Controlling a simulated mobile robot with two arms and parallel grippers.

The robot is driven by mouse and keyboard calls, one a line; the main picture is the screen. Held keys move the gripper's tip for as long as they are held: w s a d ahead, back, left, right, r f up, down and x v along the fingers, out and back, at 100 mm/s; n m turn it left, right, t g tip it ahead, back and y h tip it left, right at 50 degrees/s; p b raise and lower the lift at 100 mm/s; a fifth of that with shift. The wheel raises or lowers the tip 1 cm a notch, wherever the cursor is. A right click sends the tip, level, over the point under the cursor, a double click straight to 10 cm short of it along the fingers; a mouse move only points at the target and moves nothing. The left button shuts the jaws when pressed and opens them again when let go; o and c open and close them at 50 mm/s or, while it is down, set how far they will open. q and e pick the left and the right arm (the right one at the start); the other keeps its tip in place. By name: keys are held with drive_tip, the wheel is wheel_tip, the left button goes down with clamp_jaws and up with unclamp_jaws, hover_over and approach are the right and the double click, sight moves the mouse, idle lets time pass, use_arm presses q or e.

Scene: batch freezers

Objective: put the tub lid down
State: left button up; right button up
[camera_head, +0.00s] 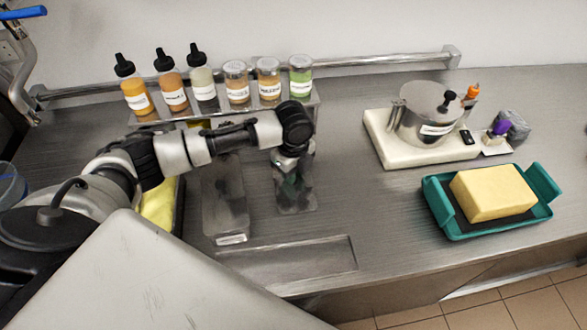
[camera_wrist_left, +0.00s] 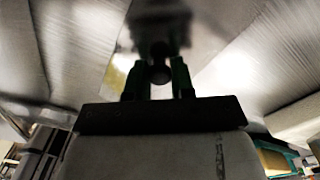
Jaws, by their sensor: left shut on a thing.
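My left gripper (camera_head: 290,180) points down at mid-counter, just right of a clear, labelled tub (camera_head: 226,203). It is shut on the tub lid (camera_head: 298,203), a see-through, smoky panel under the fingers. In the left wrist view, the gripper (camera_wrist_left: 160,72) has its two dark fingers on either side of a dark round knob. The lid's outline is faint, and I cannot tell whether it touches the counter. My right gripper is not in view.
Several bottles and jars (camera_head: 237,84) stand on a back rack. A shallow rectangle (camera_head: 290,262) lies in front. To the right are a steel pot (camera_head: 420,118) on a white board (camera_head: 385,148) and a teal tray (camera_head: 456,222) with a yellow block (camera_head: 493,192). Counter right of the lid is clear.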

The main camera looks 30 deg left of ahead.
use_arm(q)
drive_tip(key=shift+f, duration=0.15)
drive_tip(key=o, duration=0.8)
drive_tip(key=shift+o, duration=0.5)
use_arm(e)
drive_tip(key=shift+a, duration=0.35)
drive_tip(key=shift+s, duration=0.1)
use_arm(q)
wheel_tip(320, 180, up, 12)
drive_tip(key=b, duration=0.1)
drive_tip(key=shift+b, duration=0.4)
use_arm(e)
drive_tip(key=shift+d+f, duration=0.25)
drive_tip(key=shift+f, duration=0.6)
use_arm(q)
drive_tip(key=shift+r, duration=0.2)
